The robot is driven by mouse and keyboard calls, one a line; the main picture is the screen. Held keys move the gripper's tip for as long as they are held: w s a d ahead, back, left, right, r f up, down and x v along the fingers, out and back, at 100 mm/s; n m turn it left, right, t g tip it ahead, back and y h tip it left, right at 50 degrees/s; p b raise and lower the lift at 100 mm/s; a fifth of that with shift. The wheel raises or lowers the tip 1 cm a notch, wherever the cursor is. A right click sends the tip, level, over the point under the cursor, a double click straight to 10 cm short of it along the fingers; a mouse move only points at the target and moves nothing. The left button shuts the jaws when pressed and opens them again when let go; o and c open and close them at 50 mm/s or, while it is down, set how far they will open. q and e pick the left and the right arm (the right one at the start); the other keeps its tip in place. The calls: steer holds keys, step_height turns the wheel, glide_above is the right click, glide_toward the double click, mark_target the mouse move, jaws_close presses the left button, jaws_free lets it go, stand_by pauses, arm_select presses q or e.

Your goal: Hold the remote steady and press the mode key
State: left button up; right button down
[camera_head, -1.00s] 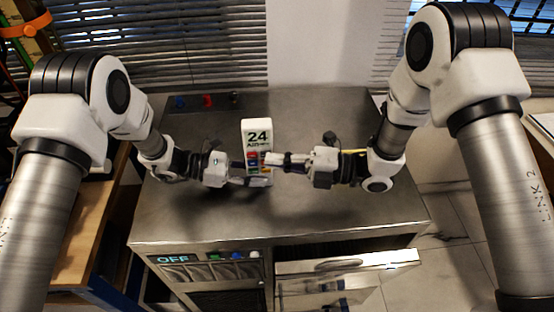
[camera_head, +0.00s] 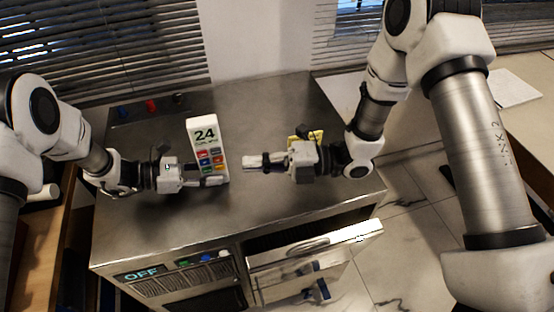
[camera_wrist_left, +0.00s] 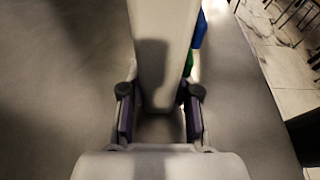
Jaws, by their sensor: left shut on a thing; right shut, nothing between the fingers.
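The remote (camera_head: 207,138) is a white upright block with "24" at its top and several coloured keys on its face. It stands on the steel worktop or just above it; I cannot tell which. My left gripper (camera_head: 214,176) is shut on its lower part from the left. In the left wrist view the pale back of the remote (camera_wrist_left: 163,35) rises between both fingers, with blue and green keys edging out at its right. My right gripper (camera_head: 248,161) is shut and empty, a small gap to the right of the remote. The mode key's label is too small to read.
The steel worktop (camera_head: 150,225) is mostly clear. A panel reading "OFF" (camera_head: 141,274) is on the cabinet front, beside an open drawer (camera_head: 325,242). A yellow item (camera_head: 314,136) shows behind my right gripper.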

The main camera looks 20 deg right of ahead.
mark_target(216, 151)
steer(key=v, duration=0.5)
steer(key=shift+d, duration=0.1)
stand_by(4.9)
steer(key=shift+s+r+t, duration=0.1)
steer(key=shift+s+t, duration=0.2)
steer(key=shift+s, duration=0.8)
steer(key=w+a, duration=0.6)
steer(key=a, duration=0.4)
steer(key=shift+w, duration=0.35)
